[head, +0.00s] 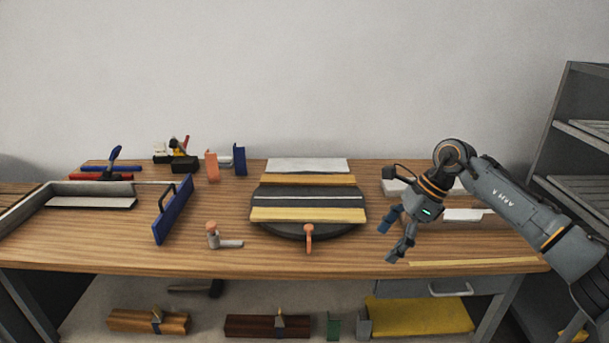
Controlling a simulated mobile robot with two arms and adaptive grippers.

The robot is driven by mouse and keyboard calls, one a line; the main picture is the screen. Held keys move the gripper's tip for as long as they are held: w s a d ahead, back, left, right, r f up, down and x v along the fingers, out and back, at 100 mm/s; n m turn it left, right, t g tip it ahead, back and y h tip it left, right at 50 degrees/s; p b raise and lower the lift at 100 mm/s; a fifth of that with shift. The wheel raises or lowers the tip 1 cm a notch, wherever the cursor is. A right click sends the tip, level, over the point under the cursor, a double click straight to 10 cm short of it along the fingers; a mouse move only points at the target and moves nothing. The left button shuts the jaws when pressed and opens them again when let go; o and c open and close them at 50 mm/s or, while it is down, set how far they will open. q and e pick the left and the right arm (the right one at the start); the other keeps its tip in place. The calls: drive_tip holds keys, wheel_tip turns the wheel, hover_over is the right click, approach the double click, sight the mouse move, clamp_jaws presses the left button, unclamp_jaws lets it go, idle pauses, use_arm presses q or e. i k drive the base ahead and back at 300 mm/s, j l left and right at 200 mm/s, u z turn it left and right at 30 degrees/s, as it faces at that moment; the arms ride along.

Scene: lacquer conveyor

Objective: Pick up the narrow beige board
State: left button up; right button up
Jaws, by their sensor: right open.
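A narrow beige board (478,262), long and thin, lies along the front right edge of the wooden workbench (205,257). My right gripper (391,241) is open and empty, with its fingers spread. It is above the right part of the bench, to the left of and behind the narrow board's left end, and appears apart from it. My left gripper is not in view.
A dark round turntable (287,229) holds several yellow and pale boards at the middle. A blue-faced board (172,210) stands left of it. White blocks (462,214) lie behind my right gripper. A grey shelf (577,125) stands at right.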

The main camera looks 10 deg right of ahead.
sight(265, 180)
drive_tip(key=i, duration=1.7)
